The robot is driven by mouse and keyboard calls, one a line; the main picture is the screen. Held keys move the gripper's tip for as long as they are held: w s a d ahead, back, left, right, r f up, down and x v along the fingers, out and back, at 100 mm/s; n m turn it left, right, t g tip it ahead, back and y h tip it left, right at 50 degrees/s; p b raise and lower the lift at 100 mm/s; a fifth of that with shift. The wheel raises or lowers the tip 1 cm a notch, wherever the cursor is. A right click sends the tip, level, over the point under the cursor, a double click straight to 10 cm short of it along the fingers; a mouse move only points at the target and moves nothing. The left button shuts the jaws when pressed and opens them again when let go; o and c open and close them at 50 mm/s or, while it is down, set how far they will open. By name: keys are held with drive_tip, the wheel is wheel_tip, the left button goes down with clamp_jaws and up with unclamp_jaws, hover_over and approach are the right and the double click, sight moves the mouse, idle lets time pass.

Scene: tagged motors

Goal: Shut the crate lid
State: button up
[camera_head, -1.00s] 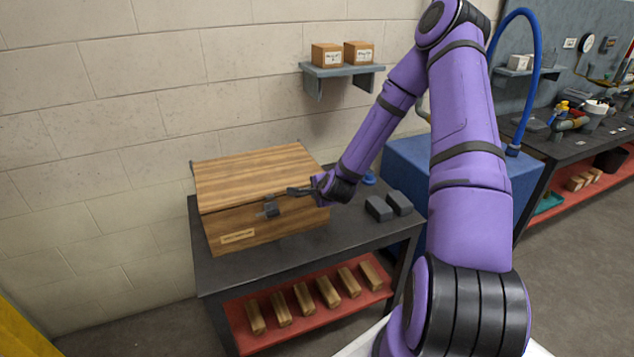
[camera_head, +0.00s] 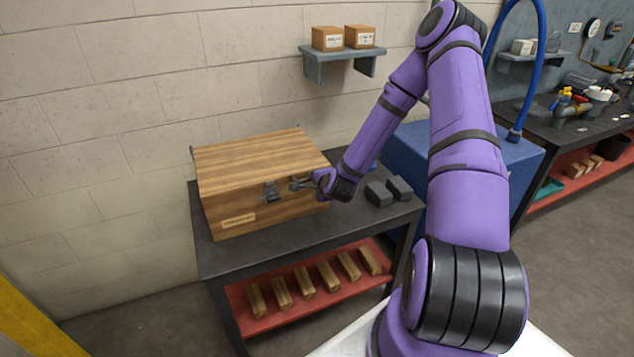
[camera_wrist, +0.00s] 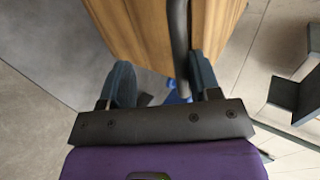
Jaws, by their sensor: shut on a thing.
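The wooden crate (camera_head: 290,208) stands on the dark table. Its lid (camera_head: 255,160) lies over the box, and I see no clear gap along the front edge; whether it is fully seated I cannot tell. A dark latch fitting (camera_head: 270,191) is on the front. My gripper (camera_head: 298,184) is at the front right of the crate, shut on a dark handle bar. In the wrist view the handle bar (camera_wrist: 180,38) runs between the fingers, beside the crate's wood (camera_wrist: 130,30). The fingers partly hide where they meet it.
Two dark grey blocks (camera_head: 379,194) lie on the table (camera_head: 225,258) right of the crate, close to my wrist. A red lower shelf (camera_head: 330,297) holds several wooden blocks. A wall shelf (camera_head: 340,57) with two boxes is above. A blue cabinet (camera_head: 410,150) stands behind my arm.

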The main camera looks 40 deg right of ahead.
drive_tip(key=shift+s, duration=0.2)
drive_tip(key=v, duration=1)
drive_tip(key=shift+r, duration=0.25)
drive_tip(key=shift+s+a, duration=0.1)
drive_tip(key=s+a+r+n+g, duration=0.1)
drive_tip(key=a+r+n, duration=0.25)
drive_tip(key=r, duration=0.35)
drive_tip(key=s+a+r+n+g+y, duration=0.1)
drive_tip(key=s+a+r+n, duration=0.1)
drive_tip(key=r+n, duration=0.35)
drive_tip(key=s+a+r+n+g, duration=0.1)
drive_tip(key=a+r+n+g, duration=0.2)
drive_tip(key=r, duration=0.5)
drive_tip(key=s+a+r+n, duration=0.3)
drive_tip(key=s+r, duration=0.4)
drive_tip(key=s, duration=0.3)
drive_tip(key=s+a+r+n+y, duration=0.1)
drive_tip(key=s+a+r+n, duration=0.2)
drive_tip(key=s, duration=0.8)
wheel_tip(320, 180, up, 5)
drive_tip(key=shift+f+n+g, duration=0.2)
drive_tip(key=shift+n+g, duration=0.2)
drive_tip(key=shift+n, duration=0.7)
